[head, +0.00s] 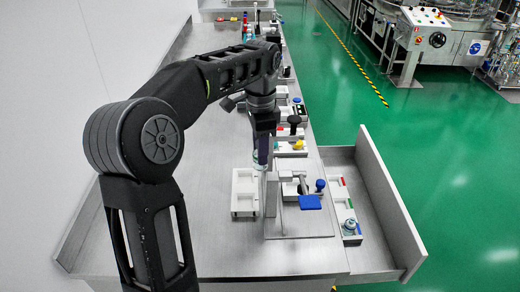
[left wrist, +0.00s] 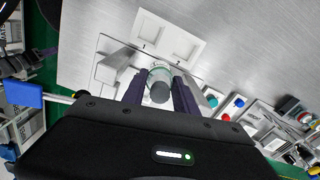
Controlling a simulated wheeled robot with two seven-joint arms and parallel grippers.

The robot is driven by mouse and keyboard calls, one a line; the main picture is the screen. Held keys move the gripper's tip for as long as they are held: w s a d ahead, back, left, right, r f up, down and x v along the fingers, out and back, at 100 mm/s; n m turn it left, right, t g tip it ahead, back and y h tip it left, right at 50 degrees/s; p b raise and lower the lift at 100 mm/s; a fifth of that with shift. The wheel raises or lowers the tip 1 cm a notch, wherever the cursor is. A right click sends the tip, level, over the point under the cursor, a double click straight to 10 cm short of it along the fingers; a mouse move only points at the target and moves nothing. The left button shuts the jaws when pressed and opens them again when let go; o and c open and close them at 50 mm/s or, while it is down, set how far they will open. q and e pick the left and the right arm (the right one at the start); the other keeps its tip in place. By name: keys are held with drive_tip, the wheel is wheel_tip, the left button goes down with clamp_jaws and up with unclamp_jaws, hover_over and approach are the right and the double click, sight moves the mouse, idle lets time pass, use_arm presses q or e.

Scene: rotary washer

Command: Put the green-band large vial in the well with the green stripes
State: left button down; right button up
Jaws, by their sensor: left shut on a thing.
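My left gripper (head: 262,152) points down over the metal bench, beside the white block. It is shut on a large clear vial (left wrist: 160,78) with a dark grey end, which shows between the two dark fingers in the left wrist view (left wrist: 160,98). In the head view the lower part of the vial (head: 260,161) shows below the fingers. A white block (head: 243,193) with square recesses stands below and left of the gripper. It also shows in the left wrist view (left wrist: 146,18). My right gripper is out of view.
A stand with a blue plate (head: 310,202) is right of the white block. Several racks line the bench's right edge. The bench's left side is clear.

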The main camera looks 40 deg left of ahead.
use_arm(q)
drive_tip(key=shift+w+d+f+n, duration=0.1)
drive_tip(key=shift+w+f+n, duration=0.15)
drive_tip(key=shift+n, duration=0.3)
drive_tip(key=shift+w+f+n, duration=0.1)
drive_tip(key=shift+w+n, duration=0.15)
drive_tip(key=shift+n, duration=0.3)
drive_tip(key=shift+w+d+f+n, duration=0.15)
drive_tip(key=shift+d+f+n, duration=0.05)
drive_tip(key=shift+n, duration=0.5)
drive_tip(key=w+d+n+p, duration=0.2)
drive_tip(key=d+n+p, duration=0.2)
drive_tip(key=d+p, duration=0.7)
drive_tip(key=d, duration=0.5)
drive_tip(key=shift+d+r+n, duration=0.3)
drive_tip(key=shift+d, duration=0.05)
drive_tip(key=shift+w, duration=0.2)
